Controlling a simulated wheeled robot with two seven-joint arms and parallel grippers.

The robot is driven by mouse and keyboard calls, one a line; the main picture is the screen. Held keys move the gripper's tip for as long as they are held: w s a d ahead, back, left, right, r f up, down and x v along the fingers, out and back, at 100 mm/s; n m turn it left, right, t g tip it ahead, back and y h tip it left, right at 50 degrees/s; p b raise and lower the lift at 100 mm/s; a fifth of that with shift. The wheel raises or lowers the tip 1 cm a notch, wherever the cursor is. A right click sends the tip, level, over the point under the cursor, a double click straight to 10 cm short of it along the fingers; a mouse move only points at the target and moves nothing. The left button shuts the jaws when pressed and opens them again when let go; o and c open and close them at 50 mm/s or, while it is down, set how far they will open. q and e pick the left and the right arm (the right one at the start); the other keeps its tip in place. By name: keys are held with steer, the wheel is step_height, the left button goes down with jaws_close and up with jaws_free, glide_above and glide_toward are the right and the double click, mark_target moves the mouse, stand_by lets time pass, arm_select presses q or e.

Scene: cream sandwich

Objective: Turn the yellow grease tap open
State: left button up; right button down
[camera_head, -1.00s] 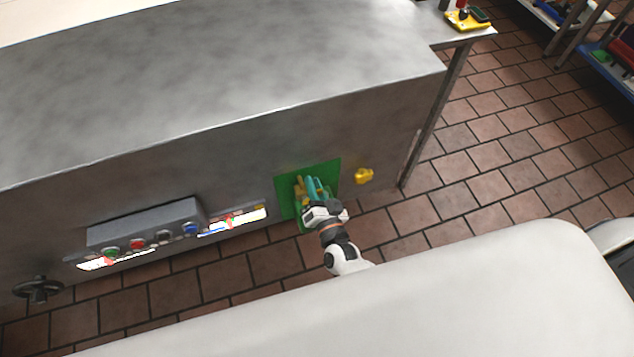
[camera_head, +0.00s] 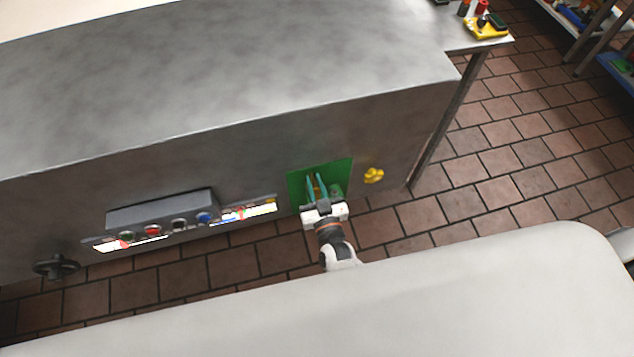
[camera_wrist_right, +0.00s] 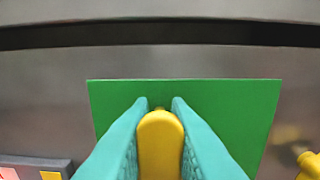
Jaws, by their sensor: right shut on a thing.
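The yellow grease tap (camera_wrist_right: 160,143) is in front of a green panel (camera_wrist_right: 230,105) on the front of the metal counter. In the right wrist view its rounded yellow handle stands between my two teal fingers. In the head view the green panel (camera_head: 297,190) shows, and the tap is mostly hidden by my fingers. My right gripper (camera_head: 316,180) reaches up to the panel from below and is shut on the tap handle, one finger on each side. My left gripper is not in view.
A yellow knob (camera_head: 374,175) sits on the counter front just right of the panel. A grey box (camera_head: 160,208) with coloured buttons and a dark handwheel (camera_head: 57,267) are to the left. Tiled floor (camera_head: 530,150) is open at right.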

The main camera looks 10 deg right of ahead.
steer(key=shift+a, duration=0.1)
stand_by(0.4)
steer(key=c, duration=1.4)
jaws_free()
steer(key=shift+o, duration=0.2)
steer(key=shift+s, duration=0.15)
steer(key=s, duration=1.1)
steer(key=shift+s+d+b, duration=0.2)
steer(key=shift+s+b, duration=0.15)
steer(key=shift+s, duration=0.05)
